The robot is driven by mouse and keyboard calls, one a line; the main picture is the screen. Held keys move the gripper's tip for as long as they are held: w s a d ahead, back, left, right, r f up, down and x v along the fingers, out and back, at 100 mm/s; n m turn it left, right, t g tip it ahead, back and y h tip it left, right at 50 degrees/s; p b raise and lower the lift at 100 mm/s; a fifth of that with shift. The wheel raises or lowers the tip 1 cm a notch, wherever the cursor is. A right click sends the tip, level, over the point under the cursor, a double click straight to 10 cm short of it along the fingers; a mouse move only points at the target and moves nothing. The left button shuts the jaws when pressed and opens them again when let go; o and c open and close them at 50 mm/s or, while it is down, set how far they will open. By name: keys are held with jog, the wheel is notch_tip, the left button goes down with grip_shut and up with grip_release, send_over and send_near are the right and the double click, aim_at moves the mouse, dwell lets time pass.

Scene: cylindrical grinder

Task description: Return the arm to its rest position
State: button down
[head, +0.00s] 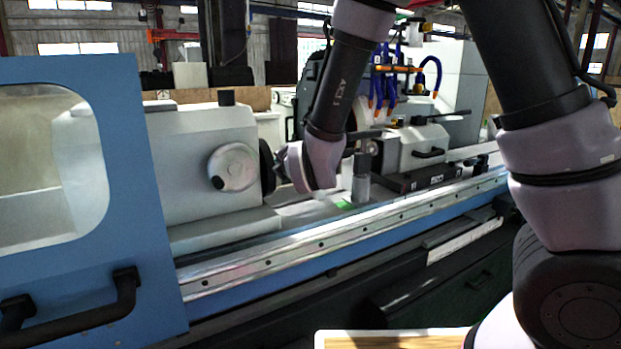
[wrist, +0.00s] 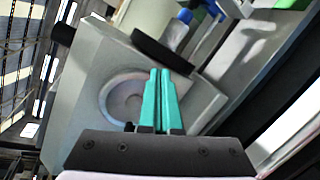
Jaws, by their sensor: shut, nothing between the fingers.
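My gripper (wrist: 159,72) shows in the wrist view with its two teal fingers together and nothing between them. It points at the grinder's grey headstock (wrist: 85,85), which has a round disc (wrist: 122,95) on its face. The dark chuck plate (wrist: 162,50) lies just beyond the fingertips in that picture; I cannot tell the gap. In the head view my arm reaches over the machine, and its wrist is close to the right of the headstock (head: 180,140) and dark chuck (head: 267,165). The fingers cannot be made out there.
A grey metal cylinder (head: 361,182) stands upright on the machine bed, right of my wrist. The tailstock (head: 415,145) is farther right, with blue hoses (head: 378,90) behind. A blue door (head: 130,190) with black handles is at left. A wood-topped surface (head: 395,341) is at the bottom.

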jog(key=d+r+m+g+h, duration=0.1)
jog(key=d+r+m+g, duration=0.1)
jog(key=d+r+m, duration=0.5)
jog(key=d+r+m+g, duration=0.1)
jog(key=d+r+m, duration=0.3)
jog(key=d+m, duration=0.6)
jog(key=s+d+r+m+g+h, duration=0.1)
jog(key=s+d+m+g, duration=0.1)
jog(key=s+d+m, duration=0.5)
jog(key=s+d+r+m+g+h, duration=0.1)
jog(key=s+d+r+m+g, duration=0.1)
jog(key=s+d+m, duration=0.6)
jog(key=s+d, duration=0.1)
jog(key=s, duration=0.3)
jog(key=shift+s+d+r, duration=0.15)
jog(key=shift+s+r, duration=0.05)
jog(key=shift+r, duration=0.1)
